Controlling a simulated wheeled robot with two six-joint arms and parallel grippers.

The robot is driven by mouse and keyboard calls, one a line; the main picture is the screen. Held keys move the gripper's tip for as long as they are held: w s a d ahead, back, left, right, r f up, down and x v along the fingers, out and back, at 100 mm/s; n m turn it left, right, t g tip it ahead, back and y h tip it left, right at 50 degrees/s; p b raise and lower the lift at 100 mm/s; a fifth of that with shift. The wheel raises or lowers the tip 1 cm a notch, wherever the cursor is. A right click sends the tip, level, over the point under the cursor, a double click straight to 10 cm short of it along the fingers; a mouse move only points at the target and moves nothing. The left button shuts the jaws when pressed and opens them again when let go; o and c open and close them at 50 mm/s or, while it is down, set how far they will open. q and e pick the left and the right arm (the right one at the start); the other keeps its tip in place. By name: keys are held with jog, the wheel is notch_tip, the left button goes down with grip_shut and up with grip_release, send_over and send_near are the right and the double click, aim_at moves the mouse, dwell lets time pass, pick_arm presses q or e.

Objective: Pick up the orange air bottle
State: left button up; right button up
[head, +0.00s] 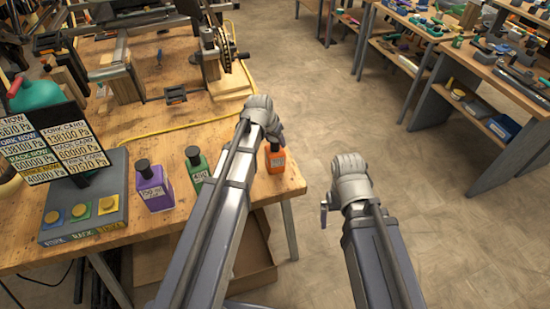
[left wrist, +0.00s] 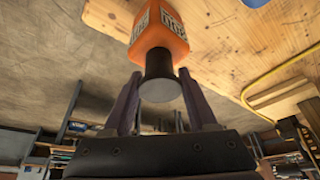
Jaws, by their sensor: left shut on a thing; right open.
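The orange air bottle (head: 276,160) stands near the right front corner of the wooden workbench, with its upper part hidden by my left arm in the head view. The left wrist view shows its orange body (left wrist: 160,42) with a white label and its black cap (left wrist: 160,68). My left gripper (left wrist: 159,76) is shut on the black cap, one finger on each side. In the head view my left gripper (head: 277,136) is mostly hidden behind its wrist. My right gripper (head: 325,212) is open and empty, out past the bench's right edge over the floor.
A purple bottle (head: 154,187) and a green bottle (head: 197,173) stand left of my left arm. A button box (head: 84,214) with a pressure display (head: 50,145) is further left. A yellow hose (head: 160,133) crosses the workbench (head: 130,240).

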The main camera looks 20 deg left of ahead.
pick_arm(q)
grip_shut()
dwell(0.6)
notch_tip(320, 180, up, 10)
jog(key=p, duration=1)
jog(key=shift+r, duration=0.1)
pick_arm(e)
notch_tip(320, 180, up, 10)
jog(key=shift+c, duration=0.2)
